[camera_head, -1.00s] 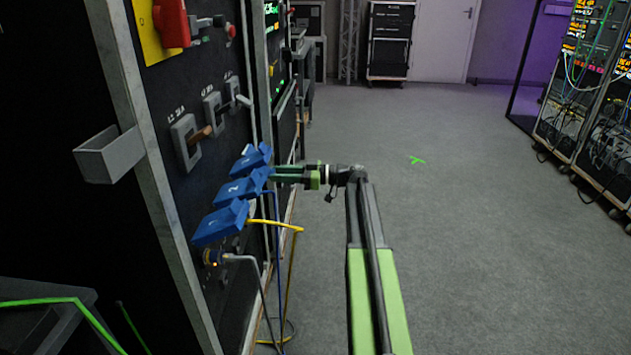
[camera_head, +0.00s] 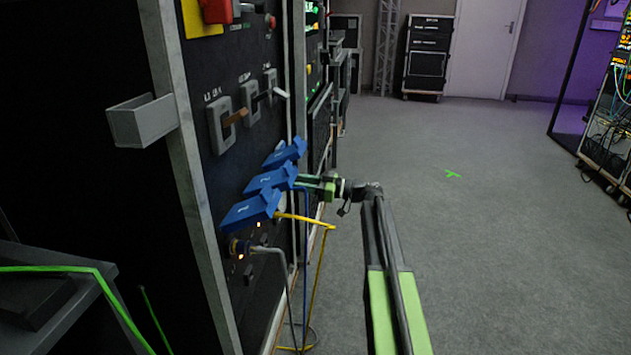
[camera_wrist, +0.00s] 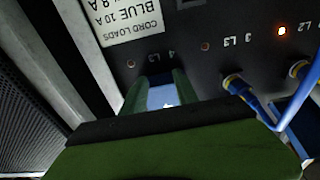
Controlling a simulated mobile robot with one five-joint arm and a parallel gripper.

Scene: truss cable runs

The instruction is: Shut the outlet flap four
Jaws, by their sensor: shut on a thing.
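My gripper (camera_head: 306,183) reaches in from the right to the dark outlet panel, just right of the raised blue flaps. In the wrist view, a pale blue piece with a white mark, the outlet flap four (camera_wrist: 162,97), sits between my two green fingers (camera_wrist: 160,92). The fingers are shut on it, below a label with a 4. Flap four is not clearly visible in the head view. Three blue flaps stand out from the panel there: the nearest (camera_head: 250,210), the middle one marked 2 (camera_head: 270,180) and the farthest (camera_head: 286,152).
A grey cable (camera_head: 272,251) and a yellow cable (camera_head: 326,252) hang from the outlets. A blue plug (camera_wrist: 236,86) is in a neighbouring outlet. A grey bracket (camera_head: 143,120) sticks out at the left. Open floor (camera_head: 480,240) lies to the right.

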